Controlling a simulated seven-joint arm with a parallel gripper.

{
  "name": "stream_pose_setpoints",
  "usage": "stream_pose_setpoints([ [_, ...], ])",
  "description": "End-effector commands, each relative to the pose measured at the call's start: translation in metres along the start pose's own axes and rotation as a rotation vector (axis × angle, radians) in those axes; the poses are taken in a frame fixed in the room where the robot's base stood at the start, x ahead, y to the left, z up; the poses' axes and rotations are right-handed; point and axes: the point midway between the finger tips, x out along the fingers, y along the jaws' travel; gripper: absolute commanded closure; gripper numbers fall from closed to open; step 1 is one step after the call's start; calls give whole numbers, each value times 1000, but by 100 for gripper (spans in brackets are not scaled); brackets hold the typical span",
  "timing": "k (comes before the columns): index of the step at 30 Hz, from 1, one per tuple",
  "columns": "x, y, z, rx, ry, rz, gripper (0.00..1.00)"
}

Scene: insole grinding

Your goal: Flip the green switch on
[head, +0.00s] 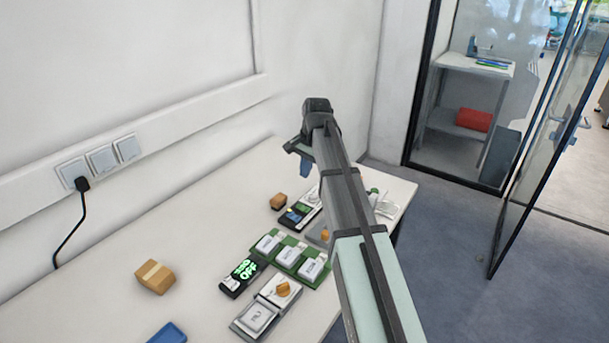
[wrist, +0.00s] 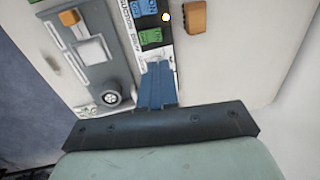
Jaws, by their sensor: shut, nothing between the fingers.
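In the wrist view, a green switch (wrist: 151,37) with dark lettering sits on a narrow black and white panel, beside a blue switch (wrist: 144,8). A small yellow-lit spot (wrist: 166,17) shows near the blue one. My gripper (wrist: 157,68) is shut and empty; its blue fingertips are just below the green switch in the picture. I cannot tell whether they touch the panel. The head view shows my gripper (head: 305,172) above the far part of the table, close over this switch panel (head: 298,214). The switch's on or off position is not clear.
A grey device with a round dial (wrist: 112,98) adjoins the panel. Small brown blocks (head: 278,201) and (head: 154,277) lie on the white table. Nearer are a green board with white switches (head: 290,256) and a black box with glowing green lettering (head: 243,272). The table's left side is mostly clear.

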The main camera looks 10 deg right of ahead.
Motion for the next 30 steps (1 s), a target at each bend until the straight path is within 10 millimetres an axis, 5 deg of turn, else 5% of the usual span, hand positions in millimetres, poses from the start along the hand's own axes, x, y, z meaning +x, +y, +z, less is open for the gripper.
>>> stream_pose_setpoints([
  [18, 96, 0, 0, 0, -1, 1, 100],
  [30, 122, 0, 0, 0, 0, 0, 100],
])
